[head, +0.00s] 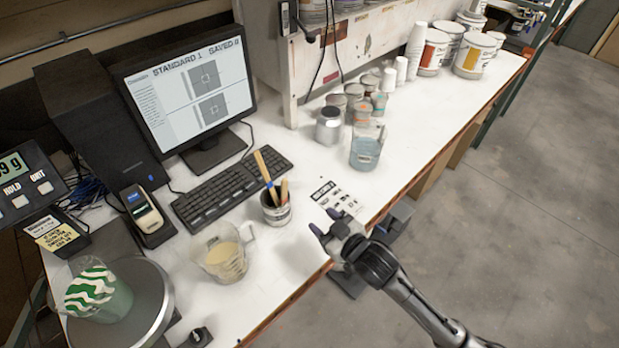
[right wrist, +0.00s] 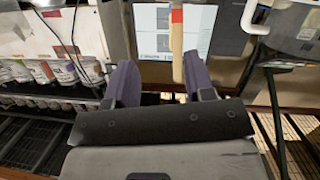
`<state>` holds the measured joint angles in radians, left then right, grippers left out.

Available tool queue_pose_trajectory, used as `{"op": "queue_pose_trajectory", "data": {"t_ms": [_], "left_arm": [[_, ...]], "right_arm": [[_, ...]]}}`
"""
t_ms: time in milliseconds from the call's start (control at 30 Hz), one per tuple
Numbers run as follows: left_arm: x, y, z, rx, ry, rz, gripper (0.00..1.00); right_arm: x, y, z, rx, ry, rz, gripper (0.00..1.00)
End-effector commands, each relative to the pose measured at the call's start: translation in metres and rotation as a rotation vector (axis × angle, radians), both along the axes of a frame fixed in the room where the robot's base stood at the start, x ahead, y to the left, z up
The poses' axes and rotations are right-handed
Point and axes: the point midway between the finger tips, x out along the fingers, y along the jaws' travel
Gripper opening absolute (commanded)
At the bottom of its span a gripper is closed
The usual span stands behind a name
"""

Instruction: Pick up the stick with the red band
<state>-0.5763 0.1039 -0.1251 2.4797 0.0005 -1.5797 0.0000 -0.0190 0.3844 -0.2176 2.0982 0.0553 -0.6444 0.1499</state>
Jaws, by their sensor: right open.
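A can (head: 276,211) holding several wooden sticks (head: 265,168) stands on the white bench in front of the keyboard. In the right wrist view a pale wooden stick with a red band (right wrist: 176,45) stands upright in the picture, nearer the right finger. Which stick bears the band is too small to tell in the head view. My right gripper (head: 324,222) is open and empty at the bench's front edge, to the right of the can and apart from it. My left gripper is not in view.
A glass jug of beige liquid (head: 225,257) stands left of the can. A beaker of bluish liquid (head: 367,148) and small jars are behind the gripper. A keyboard (head: 230,190) and monitor (head: 190,80) stand behind the can. A printed card (head: 335,198) lies near the gripper.

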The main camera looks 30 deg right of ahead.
Motion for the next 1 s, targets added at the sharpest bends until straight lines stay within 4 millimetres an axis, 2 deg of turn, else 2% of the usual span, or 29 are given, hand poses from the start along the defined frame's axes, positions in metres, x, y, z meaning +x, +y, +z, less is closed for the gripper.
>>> {"op": "queue_pose_trajectory", "data": {"t_ms": [133, 300, 733, 1000], "left_arm": [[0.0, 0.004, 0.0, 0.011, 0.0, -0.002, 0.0], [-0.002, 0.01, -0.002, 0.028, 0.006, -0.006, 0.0], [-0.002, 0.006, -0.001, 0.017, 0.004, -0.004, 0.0], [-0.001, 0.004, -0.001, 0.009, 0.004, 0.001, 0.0]], "right_arm": [[0.002, 0.009, 0.021, 0.075, -0.12, 0.042, 0.49], [0.004, 0.013, 0.034, 0.127, -0.191, 0.066, 0.49], [0.067, 0.031, 0.035, 0.145, -0.194, 0.066, 0.49], [0.084, 0.036, 0.035, 0.145, -0.192, 0.067, 0.49]]}}
